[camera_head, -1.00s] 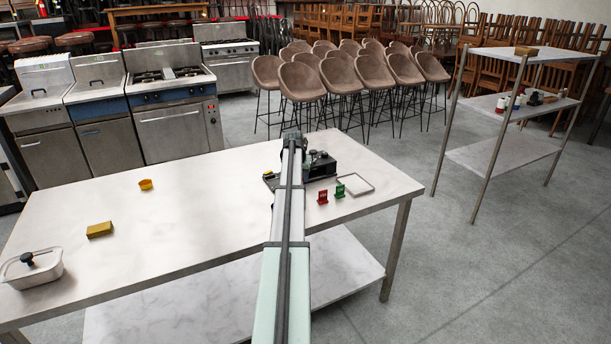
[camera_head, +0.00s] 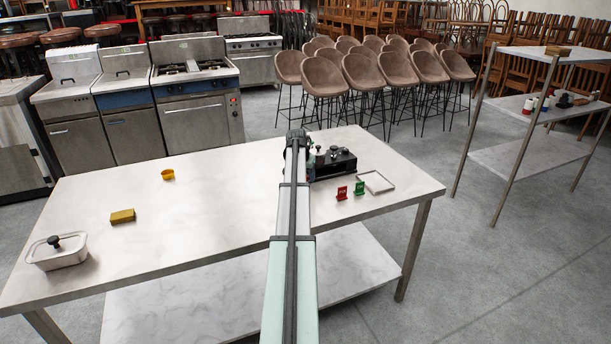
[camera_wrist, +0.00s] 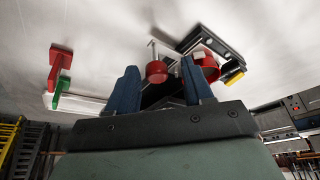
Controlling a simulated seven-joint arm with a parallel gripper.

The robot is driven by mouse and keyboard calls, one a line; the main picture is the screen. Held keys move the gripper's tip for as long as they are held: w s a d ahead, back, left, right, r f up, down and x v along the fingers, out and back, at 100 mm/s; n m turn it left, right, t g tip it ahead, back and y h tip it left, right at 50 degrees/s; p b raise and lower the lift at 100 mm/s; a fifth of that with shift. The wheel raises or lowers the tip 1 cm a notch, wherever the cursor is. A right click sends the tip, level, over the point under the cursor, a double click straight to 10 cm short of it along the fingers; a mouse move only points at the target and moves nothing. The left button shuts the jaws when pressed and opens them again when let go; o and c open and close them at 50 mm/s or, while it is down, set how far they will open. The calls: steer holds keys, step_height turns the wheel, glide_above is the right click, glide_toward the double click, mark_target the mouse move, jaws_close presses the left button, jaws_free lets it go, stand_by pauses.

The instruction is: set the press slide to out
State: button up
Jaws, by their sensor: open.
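The press (camera_head: 345,164) is a black block with knobs on top, near the back right of the table; my arm hides its left part. My gripper (camera_head: 297,142) is at the press's left side, its fingers not clear in the head view. In the wrist view, my gripper (camera_wrist: 160,82) shows two blue fingers apart, with nothing seen clasped. A round red knob (camera_wrist: 156,72) appears between the fingertips; I cannot tell if they touch it. Part of the press (camera_wrist: 205,40) lies beyond, with another red part (camera_wrist: 207,66) by the right finger. The slide's position cannot be told.
A red sign (camera_head: 342,193) and a green sign (camera_head: 359,188) stand in front of the press, beside a shallow tray (camera_head: 390,186). A yellow block (camera_head: 122,217), an orange cup (camera_head: 168,174) and a lidded pan (camera_head: 57,258) are left. The table's middle left is clear.

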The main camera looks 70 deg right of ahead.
steer(key=v, duration=1.4)
steer(key=shift+w+f, duration=0.1)
steer(key=shift+f, duration=0.05)
